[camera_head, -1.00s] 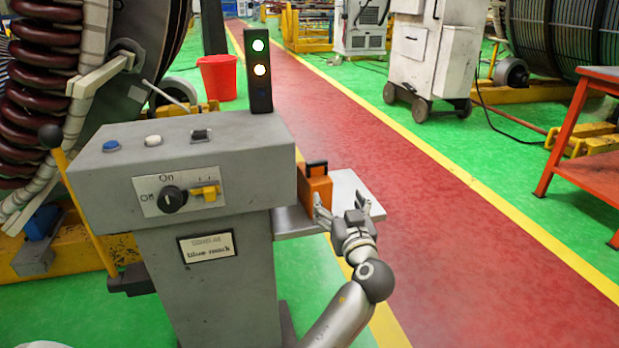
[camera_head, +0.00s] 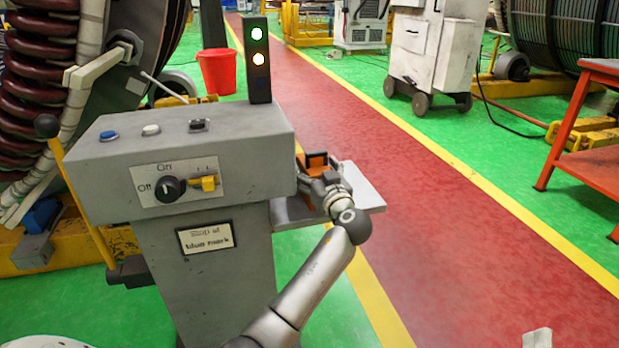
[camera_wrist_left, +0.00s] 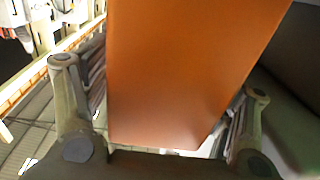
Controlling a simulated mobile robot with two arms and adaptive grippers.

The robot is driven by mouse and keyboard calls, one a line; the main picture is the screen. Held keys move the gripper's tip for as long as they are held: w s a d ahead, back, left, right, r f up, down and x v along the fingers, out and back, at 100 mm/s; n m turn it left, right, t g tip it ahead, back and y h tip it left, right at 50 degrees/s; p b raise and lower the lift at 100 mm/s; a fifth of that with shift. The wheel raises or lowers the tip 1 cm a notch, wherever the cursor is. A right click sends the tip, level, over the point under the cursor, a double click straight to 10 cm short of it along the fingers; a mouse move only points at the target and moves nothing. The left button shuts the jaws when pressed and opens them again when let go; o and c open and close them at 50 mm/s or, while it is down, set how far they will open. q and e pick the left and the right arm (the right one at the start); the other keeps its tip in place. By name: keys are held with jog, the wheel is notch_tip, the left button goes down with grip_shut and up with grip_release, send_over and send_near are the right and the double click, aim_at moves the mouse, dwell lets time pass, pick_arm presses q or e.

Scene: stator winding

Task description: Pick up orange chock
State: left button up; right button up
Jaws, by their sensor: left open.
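The orange chock (camera_head: 316,161) stands on the small grey shelf (camera_head: 362,187) at the right side of the control stand. It has a black handle on top, and my gripper partly hides it in the head view. My left gripper (camera_head: 318,187) is at the chock, with its arm reaching up from the bottom. In the left wrist view the chock (camera_wrist_left: 190,70) fills the upper middle, between the two spread fingers (camera_wrist_left: 157,105). The left finger stands apart from it; whether the right finger touches cannot be told. My right gripper is not recognisable in view.
The grey control stand (camera_head: 225,240) with knob, buttons and a lit signal light (camera_head: 258,60) is close to the left of the chock. An orange-red table (camera_head: 590,165) stands at the right. The red walkway is clear. A small grey piece (camera_head: 537,339) shows at the bottom edge.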

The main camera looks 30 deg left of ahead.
pick_arm(q)
jog(key=shift+w+a, duration=0.3)
jog(key=shift+a, duration=0.1)
jog(key=c, duration=1)
jog(key=shift+r, duration=0.2)
